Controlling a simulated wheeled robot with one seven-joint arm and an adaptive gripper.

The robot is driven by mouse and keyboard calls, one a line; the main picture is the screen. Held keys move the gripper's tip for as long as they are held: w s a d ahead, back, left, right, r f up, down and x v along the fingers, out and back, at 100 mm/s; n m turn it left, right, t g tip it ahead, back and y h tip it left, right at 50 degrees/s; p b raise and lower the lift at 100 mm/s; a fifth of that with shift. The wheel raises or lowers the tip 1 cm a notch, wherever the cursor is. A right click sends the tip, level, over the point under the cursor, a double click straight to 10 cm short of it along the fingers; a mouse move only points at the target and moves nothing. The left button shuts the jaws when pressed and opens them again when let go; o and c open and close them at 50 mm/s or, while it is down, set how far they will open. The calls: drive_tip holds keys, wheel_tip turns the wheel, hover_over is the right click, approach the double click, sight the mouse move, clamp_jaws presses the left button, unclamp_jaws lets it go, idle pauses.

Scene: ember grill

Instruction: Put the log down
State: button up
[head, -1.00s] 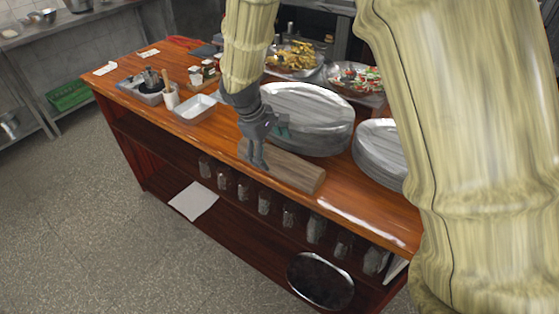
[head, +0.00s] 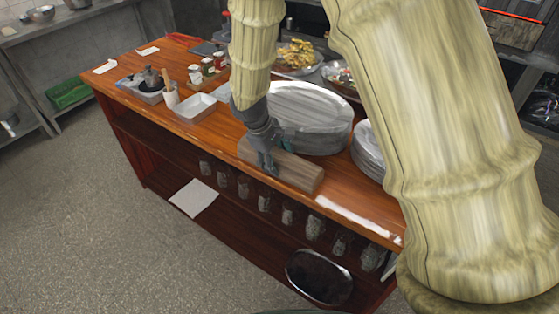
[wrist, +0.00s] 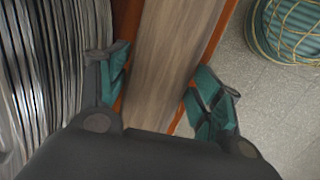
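The log (head: 300,174), a squared brown wooden block, lies on the orange-brown wooden counter (head: 345,213) near its front edge, beside a stack of metal plates. My gripper (head: 268,165) points down over the left-middle part of the log. In the wrist view the log (wrist: 170,55) runs between the two teal-padded fingers of my gripper (wrist: 160,88). Strips of orange counter show between the log and each finger, so the fingers look open and apart from it. The log's near part is hidden by the gripper body in the wrist view.
The large stack of metal plates (head: 312,112) stands close behind the log, with a second stack (head: 368,155) to the right. A white tray (head: 196,108) sits to the left. Jars (head: 264,203) line the shelf below. Food platters (head: 297,58) stand behind.

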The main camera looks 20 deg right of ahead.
drive_tip(key=c, duration=1)
